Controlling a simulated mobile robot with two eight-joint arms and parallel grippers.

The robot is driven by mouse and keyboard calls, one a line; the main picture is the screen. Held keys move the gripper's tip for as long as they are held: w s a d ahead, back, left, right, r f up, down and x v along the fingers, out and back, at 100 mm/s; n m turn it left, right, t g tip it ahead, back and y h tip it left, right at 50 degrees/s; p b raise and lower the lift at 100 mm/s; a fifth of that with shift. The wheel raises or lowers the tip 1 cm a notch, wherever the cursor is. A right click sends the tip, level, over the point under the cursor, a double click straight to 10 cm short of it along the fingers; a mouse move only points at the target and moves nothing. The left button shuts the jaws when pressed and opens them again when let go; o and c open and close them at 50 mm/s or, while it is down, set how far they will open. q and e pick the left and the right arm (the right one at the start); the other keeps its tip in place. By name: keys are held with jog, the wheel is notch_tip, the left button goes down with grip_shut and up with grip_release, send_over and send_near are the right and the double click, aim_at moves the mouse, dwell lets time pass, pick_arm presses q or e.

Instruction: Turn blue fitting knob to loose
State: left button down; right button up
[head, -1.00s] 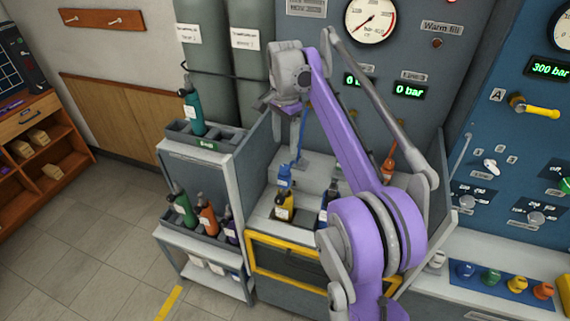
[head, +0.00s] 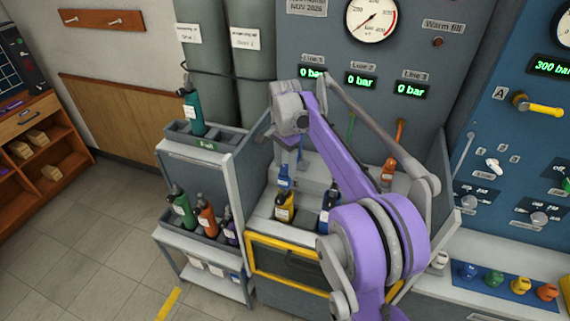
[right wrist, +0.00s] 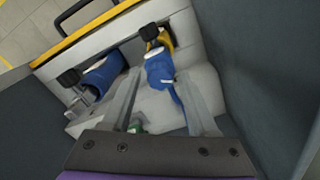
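The blue fitting (head: 285,178) hangs on a blue hose above a yellow bottle (head: 285,207) in the filling bay. In the right wrist view the blue fitting (right wrist: 160,68) shows near and between my fingertips. My right gripper (head: 291,145) is above the fitting in the head view, pointing down. Its two fingers (right wrist: 160,82) are apart in the wrist view, and I cannot tell whether either touches the fitting. The fitting's knob is not clearly told apart. My left gripper is not in view.
A blue bottle (head: 329,207) stands right of the yellow one. An orange fitting (head: 388,170) hangs farther right. The bay's grey side wall (head: 245,165) is close on the left. A yellow-framed door (head: 290,262) is at the front. All three line displays read 0 bar.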

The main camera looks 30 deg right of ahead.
grip_shut()
